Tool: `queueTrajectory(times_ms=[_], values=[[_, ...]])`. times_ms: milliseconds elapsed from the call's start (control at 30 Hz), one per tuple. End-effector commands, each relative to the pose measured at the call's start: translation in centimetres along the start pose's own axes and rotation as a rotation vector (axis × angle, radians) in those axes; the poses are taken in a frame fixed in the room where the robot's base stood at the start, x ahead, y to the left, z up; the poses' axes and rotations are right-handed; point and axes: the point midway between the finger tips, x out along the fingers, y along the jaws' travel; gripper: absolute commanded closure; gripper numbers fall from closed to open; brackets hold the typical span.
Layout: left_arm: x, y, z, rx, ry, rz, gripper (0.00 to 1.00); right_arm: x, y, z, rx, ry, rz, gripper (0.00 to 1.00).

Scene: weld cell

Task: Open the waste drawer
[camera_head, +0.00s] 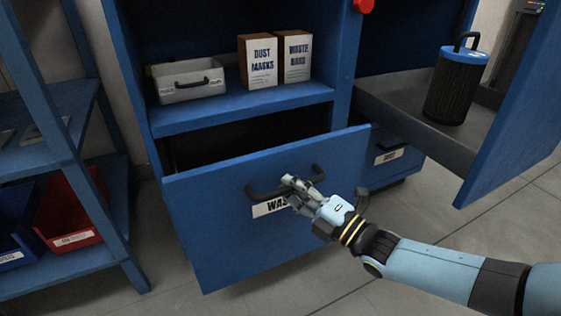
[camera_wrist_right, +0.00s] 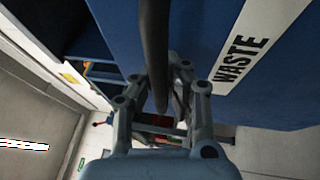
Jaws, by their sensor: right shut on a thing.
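The blue waste drawer (camera_head: 225,215) is pulled out from the cabinet; a dark gap shows above its front. Its black bar handle (camera_head: 262,190) sits near the top of the front, above a white label that my gripper partly hides. My right gripper (camera_head: 296,184) is shut on the handle. In the right wrist view, the handle (camera_wrist_right: 155,50) runs down between the fingers of my right gripper (camera_wrist_right: 165,105), and the label (camera_wrist_right: 250,50) reads "WASTE". My left gripper is not in view.
On the shelf above are a grey tray (camera_head: 190,92), a dust masks box (camera_head: 258,62) and a waste bags box (camera_head: 297,57). A black canister with a blue lid (camera_head: 455,85) stands right. A blue rack with red bin (camera_head: 68,215) stands left. Floor in front is clear.

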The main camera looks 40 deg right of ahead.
Motion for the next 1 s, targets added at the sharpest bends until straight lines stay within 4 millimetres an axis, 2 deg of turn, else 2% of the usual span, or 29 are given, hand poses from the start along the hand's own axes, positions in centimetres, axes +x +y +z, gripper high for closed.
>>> queueTrajectory(times_ms=[33,167,400,600,800,1000], values=[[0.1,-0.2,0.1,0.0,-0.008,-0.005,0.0,-1.0,0.8,-0.4,0.004,-0.001,0.003,1.0],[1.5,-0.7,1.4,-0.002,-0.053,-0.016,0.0,-4.6,1.5,-1.9,0.005,-0.002,0.001,1.0],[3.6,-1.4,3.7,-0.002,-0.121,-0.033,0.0,-12.1,2.8,-5.0,0.005,-0.002,0.001,1.0],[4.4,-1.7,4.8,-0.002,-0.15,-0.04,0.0,-17.1,3.7,-7.1,0.004,-0.002,0.002,1.0],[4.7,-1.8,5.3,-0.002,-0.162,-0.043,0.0,-20.4,4.3,-8.4,0.003,-0.002,0.003,1.0],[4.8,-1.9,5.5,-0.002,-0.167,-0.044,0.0,-21.9,4.6,-9.0,0.003,-0.002,0.004,1.0]])
